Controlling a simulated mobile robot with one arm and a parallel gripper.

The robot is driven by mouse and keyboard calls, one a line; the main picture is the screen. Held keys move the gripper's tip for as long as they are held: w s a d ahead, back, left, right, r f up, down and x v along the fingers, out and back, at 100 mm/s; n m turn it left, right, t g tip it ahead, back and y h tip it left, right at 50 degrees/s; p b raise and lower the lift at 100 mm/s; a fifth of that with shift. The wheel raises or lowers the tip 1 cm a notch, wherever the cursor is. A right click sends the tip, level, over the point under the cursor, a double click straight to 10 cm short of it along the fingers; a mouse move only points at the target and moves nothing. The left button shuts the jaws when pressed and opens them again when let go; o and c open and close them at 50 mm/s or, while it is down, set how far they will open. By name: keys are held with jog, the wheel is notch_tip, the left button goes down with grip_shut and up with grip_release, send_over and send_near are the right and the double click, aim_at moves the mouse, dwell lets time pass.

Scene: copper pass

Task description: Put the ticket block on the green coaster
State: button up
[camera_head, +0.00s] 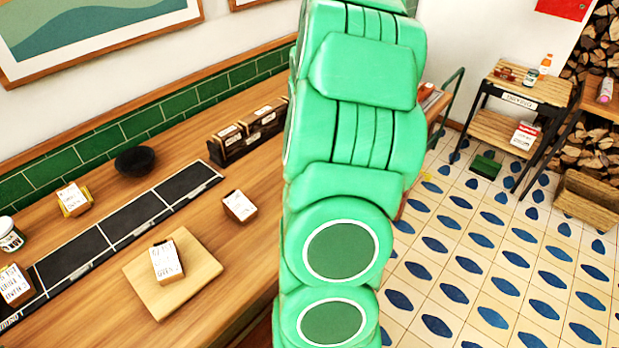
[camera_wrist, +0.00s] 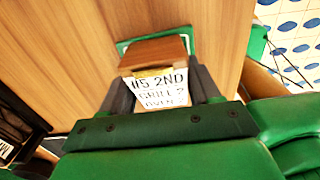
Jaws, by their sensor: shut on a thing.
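The ticket block (camera_wrist: 158,52) is a wooden block with a white lettered card on its face. In the wrist view it is between the fingers of my gripper (camera_wrist: 160,82), which is shut on it. The green coaster (camera_wrist: 123,45) shows as a green edge with a pale line around the far end of the block, on the wooden counter. The block covers most of the coaster; I cannot tell whether they touch. In the head view my green arm hides the gripper, the held block and the coaster.
Other card-faced blocks stand on the counter, one on a wooden board (camera_head: 196,262), one near it (camera_head: 240,205). A black strip (camera_head: 130,220), a dark bowl (camera_head: 135,161) and a dark rack (camera_head: 249,134) are there too. Bare counter (camera_wrist: 60,50) lies left of the coaster in the wrist view.

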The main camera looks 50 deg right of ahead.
jog(key=o, duration=1.1)
jog(key=shift+f, duration=0.1)
notch_tip(320, 180, up, 12)
jog(key=a+r+m, duration=0.3)
jog(key=a, duration=0.9)
jog(key=s+a+r+m, duration=0.1)
jog(key=a+m, duration=0.1)
jog(key=a, duration=0.4)
jog(key=s+a+r+m, duration=0.2)
jog(key=a+m, duration=0.1)
jog(key=a, duration=0.3)
jog(key=s+a+m, duration=0.3)
jog(key=s+a, duration=0.1)
jog(key=s+a+m+g, duration=0.1)
jog(key=s+a+m, duration=0.2)
jog(key=s+a, duration=0.1)
jog(key=s+a+m, duration=0.4)
jog(key=s, duration=0.2)
jog(key=shift+a+f+g, duration=0.2)
jog(key=shift+f+g, duration=0.15)
jog(key=shift+g, duration=0.05)
